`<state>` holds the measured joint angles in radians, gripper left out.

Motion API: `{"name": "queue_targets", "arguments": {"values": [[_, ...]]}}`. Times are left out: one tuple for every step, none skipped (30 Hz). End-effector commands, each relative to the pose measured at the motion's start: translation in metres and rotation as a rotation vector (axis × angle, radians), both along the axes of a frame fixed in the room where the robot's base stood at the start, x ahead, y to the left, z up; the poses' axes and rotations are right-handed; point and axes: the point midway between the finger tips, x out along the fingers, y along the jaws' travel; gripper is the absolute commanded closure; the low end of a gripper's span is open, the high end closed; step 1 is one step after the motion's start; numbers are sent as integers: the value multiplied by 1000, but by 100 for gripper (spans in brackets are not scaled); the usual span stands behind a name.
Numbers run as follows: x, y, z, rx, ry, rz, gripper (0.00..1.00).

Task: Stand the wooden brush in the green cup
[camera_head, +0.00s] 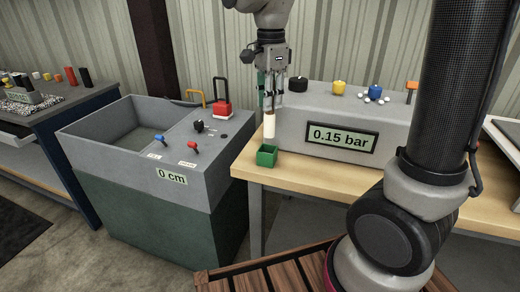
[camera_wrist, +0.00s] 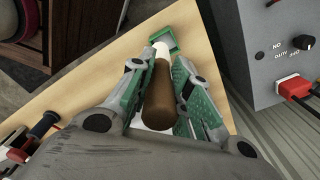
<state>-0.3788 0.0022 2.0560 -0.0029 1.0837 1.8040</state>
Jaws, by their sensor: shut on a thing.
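The wooden brush hangs upright in my gripper (camera_head: 269,104). Its pale lower end (camera_head: 269,127) shows below the fingers in the head view. In the wrist view its brown body (camera_wrist: 157,92) lies between the green-padded fingers, with the white end pointing away. The green cup (camera_head: 266,156) stands on the table near its left front corner. The brush's lower end is just above the cup's rim in the head view, apart from it. In the wrist view the white end overlaps part of the cup (camera_wrist: 165,41), so exact alignment is hard to tell.
The wooden table (camera_head: 300,178) carries a grey box with a "0.15 bar" display (camera_head: 342,137) right of the cup. A grey basin unit (camera_head: 160,178) with levers stands to the left. My arm covers part of the right side.

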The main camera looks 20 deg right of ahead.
Motion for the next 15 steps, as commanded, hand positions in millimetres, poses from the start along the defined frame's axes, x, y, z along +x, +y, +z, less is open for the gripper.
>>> {"name": "queue_targets", "arguments": {"values": [[0, 0, -1, 0, 0, 0, 100], [0, 0, -3, 0, 1, 0, 100], [0, 0, -7, 0, 2, 0, 100], [0, 0, -12, 0, 2, 0, 100], [-1, 0, -18, -1, 3, 0, 100], [-1, 0, -27, -2, 5, 0, 100], [-1, 0, -33, -2, 5, 0, 100], [-1, 0, -39, -2, 5, 1, 100], [-1, 0, -46, -1, 3, 1, 100], [-1, 0, -51, -2, 4, 1, 100], [-1, 0, -55, -1, 2, 1, 100], [0, 0, -59, -1, 3, 1, 100], [0, 0, -61, -1, 2, 1, 100], [0, 0, -64, 0, 2, 1, 100], [0, 0, -69, 0, 2, 1, 100]]}}
